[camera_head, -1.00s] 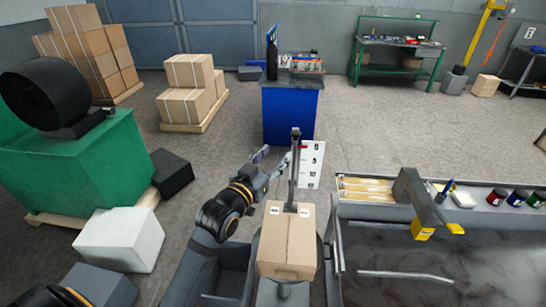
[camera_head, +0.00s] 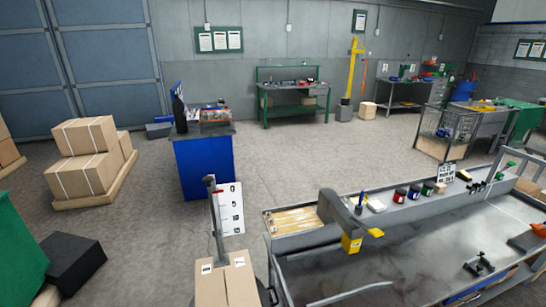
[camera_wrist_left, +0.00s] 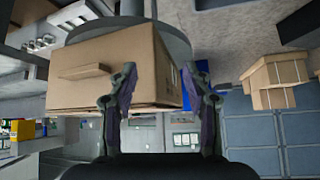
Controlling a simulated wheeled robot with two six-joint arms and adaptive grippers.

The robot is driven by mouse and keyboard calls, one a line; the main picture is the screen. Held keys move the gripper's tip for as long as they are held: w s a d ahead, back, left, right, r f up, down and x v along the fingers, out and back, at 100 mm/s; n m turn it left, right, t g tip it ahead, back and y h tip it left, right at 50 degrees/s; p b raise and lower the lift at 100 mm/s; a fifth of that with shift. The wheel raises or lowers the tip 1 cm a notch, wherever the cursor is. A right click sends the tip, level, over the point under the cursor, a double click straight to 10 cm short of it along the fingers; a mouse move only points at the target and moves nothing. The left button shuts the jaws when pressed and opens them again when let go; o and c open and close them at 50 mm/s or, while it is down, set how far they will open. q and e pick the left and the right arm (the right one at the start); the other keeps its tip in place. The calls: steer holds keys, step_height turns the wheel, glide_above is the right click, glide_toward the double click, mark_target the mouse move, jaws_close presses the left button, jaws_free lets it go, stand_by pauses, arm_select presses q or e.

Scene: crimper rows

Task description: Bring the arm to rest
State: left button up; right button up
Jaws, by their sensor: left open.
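My left gripper (camera_wrist_left: 161,68) shows only in the left wrist view. Its two fingers are spread apart with nothing seen held between them. A brown cardboard box (camera_wrist_left: 80,95) lies behind the fingers in that view, which looks upside down. Whether the fingers touch it I cannot tell. The box also shows at the bottom edge of the head view (camera_head: 226,286), partly cut off, beside a grey post with a numbered white scale board (camera_head: 230,210). My left arm is out of the head view. My right gripper is in neither view.
A grey workbench (camera_head: 365,275) with paint pots and a yellow-tipped tool arm (camera_head: 340,215) fills the right front. A blue cabinet (camera_head: 205,165) stands left of centre. Strapped cartons (camera_head: 85,165) stand at left. The floor (camera_head: 300,155) between is open.

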arm_select(q)
steer(key=s+f+g, duration=0.2)
steer(key=s+f, duration=0.5)
steer(key=s, duration=0.4)
steer(key=s+a+f+g+b, duration=0.1)
steer(key=s+f+g, duration=0.1)
steer(key=s+f, duration=0.6)
steer(key=s+f+g+b, duration=0.1)
steer(key=s+f+g, duration=0.2)
steer(key=s+f, duration=0.4)
steer(key=s, duration=0.8)
steer(key=shift+a+f, duration=0.15)
